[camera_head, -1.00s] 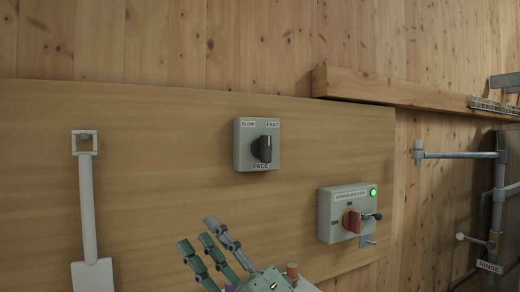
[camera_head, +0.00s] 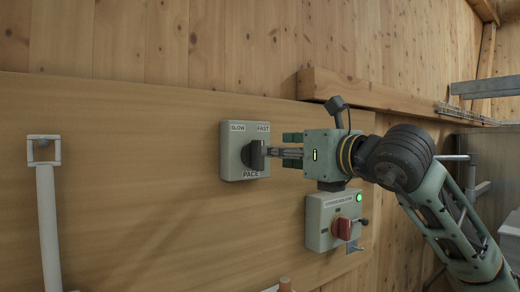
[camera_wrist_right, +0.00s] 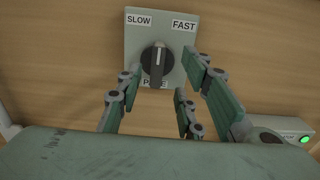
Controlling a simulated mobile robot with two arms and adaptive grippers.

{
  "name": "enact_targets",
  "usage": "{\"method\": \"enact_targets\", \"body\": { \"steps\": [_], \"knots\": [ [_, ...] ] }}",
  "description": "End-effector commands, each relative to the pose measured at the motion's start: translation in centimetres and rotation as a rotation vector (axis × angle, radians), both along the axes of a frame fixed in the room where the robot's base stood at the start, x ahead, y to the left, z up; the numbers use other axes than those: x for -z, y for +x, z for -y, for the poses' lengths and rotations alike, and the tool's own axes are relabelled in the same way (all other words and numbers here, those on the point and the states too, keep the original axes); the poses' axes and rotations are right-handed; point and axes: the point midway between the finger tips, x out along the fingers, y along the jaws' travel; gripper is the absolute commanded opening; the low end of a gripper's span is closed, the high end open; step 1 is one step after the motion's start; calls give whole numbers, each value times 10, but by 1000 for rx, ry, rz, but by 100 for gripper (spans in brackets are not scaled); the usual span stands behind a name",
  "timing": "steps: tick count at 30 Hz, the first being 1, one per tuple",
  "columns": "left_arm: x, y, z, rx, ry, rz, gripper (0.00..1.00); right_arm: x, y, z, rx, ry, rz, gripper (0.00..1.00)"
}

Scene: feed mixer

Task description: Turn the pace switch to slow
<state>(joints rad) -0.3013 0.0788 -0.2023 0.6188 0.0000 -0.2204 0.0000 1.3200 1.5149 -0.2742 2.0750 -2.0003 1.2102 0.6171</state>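The pace switch is a grey-green box (camera_head: 235,137) on the wooden board, with SLOW at upper left, FAST at upper right and PACE below. Its black knob (camera_head: 256,155) also shows in the right wrist view (camera_wrist_right: 158,62), its grip upright with a pale line near the middle top. My right gripper (camera_head: 283,152) reaches in from the right at the knob. In the right wrist view its fingers (camera_wrist_right: 163,80) are spread, with the knob seen between them. I cannot tell whether any finger touches it. My left gripper is not in view.
Below the right gripper is another control box (camera_head: 325,222) with a red knob (camera_head: 342,228) and a lit green lamp (camera_head: 359,197). A wooden beam (camera_head: 400,97) runs along the upper right. The board between shovel and switch is clear.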

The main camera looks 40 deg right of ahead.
Motion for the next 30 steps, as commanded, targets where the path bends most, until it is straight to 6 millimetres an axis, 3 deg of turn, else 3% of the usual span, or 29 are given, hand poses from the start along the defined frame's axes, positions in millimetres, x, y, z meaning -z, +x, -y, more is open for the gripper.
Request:
{"method": "enact_targets", "body": {
  "steps": [10, 22, 30],
  "knots": [
    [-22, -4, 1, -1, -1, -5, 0, -1, 53, 4, -6, 1, -3, 34],
    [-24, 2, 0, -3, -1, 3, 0, 1, 63, 5, -6, -1, -2, 34],
    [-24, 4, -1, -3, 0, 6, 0, 1, 63, 5, -6, -1, -2, 11]
  ]
}}
